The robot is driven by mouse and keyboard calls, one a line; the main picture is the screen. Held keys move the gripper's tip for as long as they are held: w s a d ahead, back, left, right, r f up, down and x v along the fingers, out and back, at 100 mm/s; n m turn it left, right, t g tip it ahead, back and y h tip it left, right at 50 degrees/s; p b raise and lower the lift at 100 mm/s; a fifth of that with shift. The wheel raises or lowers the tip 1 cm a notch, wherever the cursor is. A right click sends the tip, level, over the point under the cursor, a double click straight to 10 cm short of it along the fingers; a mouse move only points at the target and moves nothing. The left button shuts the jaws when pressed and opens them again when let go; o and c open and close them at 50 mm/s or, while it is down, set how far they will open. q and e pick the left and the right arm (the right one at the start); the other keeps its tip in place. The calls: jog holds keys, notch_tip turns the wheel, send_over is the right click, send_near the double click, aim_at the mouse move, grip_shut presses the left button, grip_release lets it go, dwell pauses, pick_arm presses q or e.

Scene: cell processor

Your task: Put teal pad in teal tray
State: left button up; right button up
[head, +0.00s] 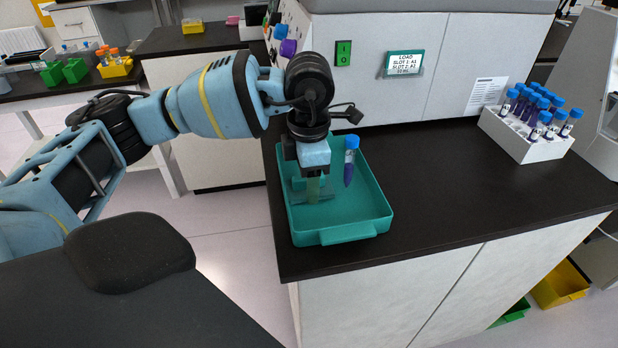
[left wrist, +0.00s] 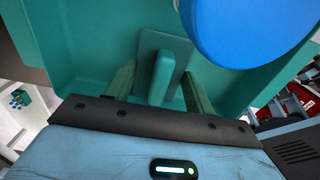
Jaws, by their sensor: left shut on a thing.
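The teal tray (head: 355,232) sits on the black counter, near its left edge. My left gripper (head: 314,186) points down inside the left part of the tray. In the left wrist view, the teal pad (left wrist: 161,75) shows as a flat plate with an upright grip, and my left gripper (left wrist: 160,92) has its two fingers on either side of that grip, shut on it. The pad is low in the tray; I cannot tell whether it touches the floor. My right gripper is not in view.
A blue-capped tube (head: 350,160) stands in the tray just right of my gripper; its cap (left wrist: 245,25) looms close in the left wrist view. A white rack (head: 516,140) of several blue-capped tubes stands at right. A white machine (head: 445,62) is behind; the counter between is clear.

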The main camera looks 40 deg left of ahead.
pick_arm(q)
jog(key=shift+f, duration=0.3)
jog(key=o, duration=1.5)
jog(key=shift+r, duration=0.25)
notch_tip(320, 180, up, 12)
jog(key=shift+f, duration=0.1)
jog(key=shift+f, duration=0.1)
